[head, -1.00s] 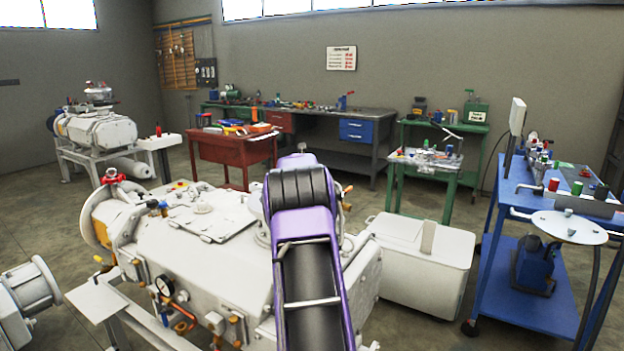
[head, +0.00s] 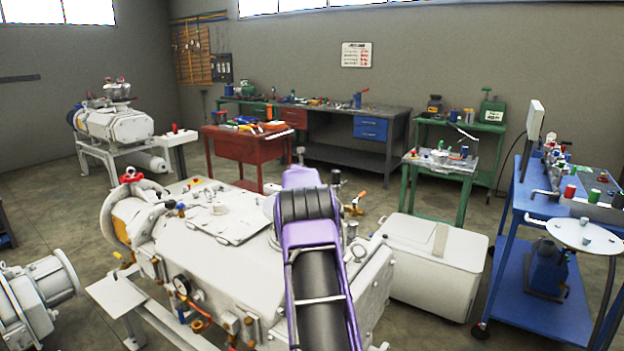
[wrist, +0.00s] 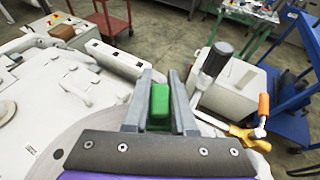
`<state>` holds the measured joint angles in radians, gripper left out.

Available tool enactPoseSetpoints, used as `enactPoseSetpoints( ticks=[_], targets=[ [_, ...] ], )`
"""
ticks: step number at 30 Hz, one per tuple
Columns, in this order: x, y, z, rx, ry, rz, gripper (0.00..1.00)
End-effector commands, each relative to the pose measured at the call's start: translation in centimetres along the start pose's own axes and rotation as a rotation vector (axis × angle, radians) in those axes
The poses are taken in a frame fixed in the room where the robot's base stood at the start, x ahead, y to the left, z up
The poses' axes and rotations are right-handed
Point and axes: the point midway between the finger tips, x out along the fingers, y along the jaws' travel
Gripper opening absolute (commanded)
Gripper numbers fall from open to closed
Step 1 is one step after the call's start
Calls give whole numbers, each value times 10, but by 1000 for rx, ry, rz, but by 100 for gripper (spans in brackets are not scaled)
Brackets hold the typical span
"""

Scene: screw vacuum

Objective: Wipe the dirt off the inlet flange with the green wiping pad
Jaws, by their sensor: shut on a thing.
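In the wrist view my gripper (wrist: 164,100) is shut on the green wiping pad (wrist: 159,106), a small green block between its two grey fingers. Below and left of the fingers is a round pale grey plate (wrist: 70,140), which looks like the inlet flange on the white vacuum pump (head: 240,260). My gripper and wrist hide much of it. I cannot tell whether the pad touches it, and no dirt is clear. In the head view my purple arm covers that part of the pump, and my gripper is hidden.
Beside the flange stand a dark-handled upright part (wrist: 215,60) and a yellow valve with an orange handle (wrist: 262,108). A white bin (head: 432,262) stands right of the pump, with a blue cart (head: 545,300) beyond. A red workbench (head: 235,155) stands behind.

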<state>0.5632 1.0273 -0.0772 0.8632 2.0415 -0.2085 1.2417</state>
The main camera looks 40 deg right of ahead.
Motion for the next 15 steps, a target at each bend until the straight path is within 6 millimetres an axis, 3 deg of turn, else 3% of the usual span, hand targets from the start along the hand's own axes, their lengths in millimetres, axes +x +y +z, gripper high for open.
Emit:
enactPoseSetpoints(
  ticks=[7, 15],
  targets=[
    [7, 19, 3, 0, 6, 3, 0],
    [10, 23, 4, 2, 5, 1, 0]
  ],
)
